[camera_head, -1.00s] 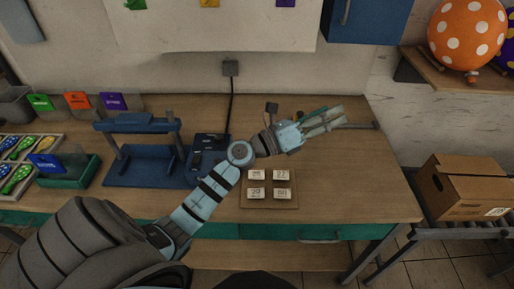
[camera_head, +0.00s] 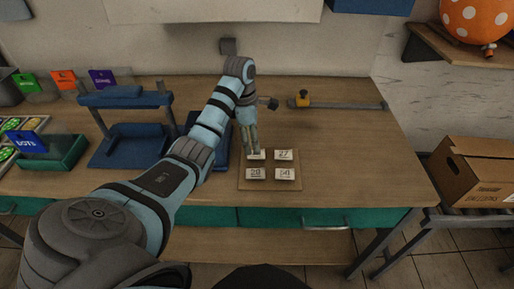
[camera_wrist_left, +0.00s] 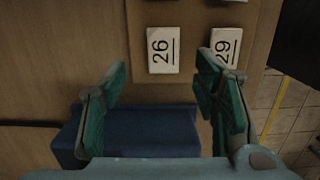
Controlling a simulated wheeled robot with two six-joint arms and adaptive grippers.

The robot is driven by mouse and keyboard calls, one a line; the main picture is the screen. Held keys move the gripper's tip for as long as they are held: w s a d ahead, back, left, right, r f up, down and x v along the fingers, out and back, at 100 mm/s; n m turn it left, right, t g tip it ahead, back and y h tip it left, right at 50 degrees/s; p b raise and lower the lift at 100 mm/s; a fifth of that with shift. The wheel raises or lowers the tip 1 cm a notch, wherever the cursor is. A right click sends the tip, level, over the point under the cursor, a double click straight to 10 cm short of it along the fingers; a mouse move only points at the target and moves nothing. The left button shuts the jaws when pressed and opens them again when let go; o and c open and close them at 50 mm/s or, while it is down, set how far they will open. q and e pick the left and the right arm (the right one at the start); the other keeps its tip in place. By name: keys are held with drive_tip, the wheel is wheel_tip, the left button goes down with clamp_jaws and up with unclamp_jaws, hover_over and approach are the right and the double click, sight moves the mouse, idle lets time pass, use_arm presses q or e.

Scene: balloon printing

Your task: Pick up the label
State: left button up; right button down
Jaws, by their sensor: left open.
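A wooden board (camera_head: 240,184) on the table carries several small white number labels. My left gripper (camera_head: 253,148) points down over its far-left label, with fingers open. It covers part of that label in the head view. In the left wrist view, the label marked 26 (camera_wrist_left: 163,50) lies ahead, in line with the gap between the open fingers (camera_wrist_left: 166,78). The label marked 29 (camera_wrist_left: 226,46) lies to the right, beyond the right finger. The head view also shows a label marked 27 (camera_head: 284,155) and a near-right label (camera_head: 285,173). My right gripper is not in view.
A blue stand (camera_head: 125,100) and a green tray (camera_head: 65,155) are left of the board. A cardboard box (camera_head: 475,170) is off the table's right end. The table right of the board is clear.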

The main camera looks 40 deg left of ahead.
use_arm(q)
drive_tip(key=f, duration=0.1)
drive_tip(key=f+b, duration=0.1)
drive_tip(key=f, duration=0.1)
drive_tip(key=shift+d+f+b, duration=0.2)
drive_tip(key=shift+d+b, duration=0.1)
drive_tip(key=shift+d, duration=0.1)
drive_tip(key=shift+w+f, duration=0.1)
drive_tip(key=shift+f, duration=0.2)
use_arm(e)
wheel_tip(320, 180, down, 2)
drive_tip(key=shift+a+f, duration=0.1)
use_arm(q)
drive_tip(key=shift+f, duration=0.2)
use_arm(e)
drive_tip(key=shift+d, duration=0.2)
use_arm(q)
drive_tip(key=c, duration=0.8)
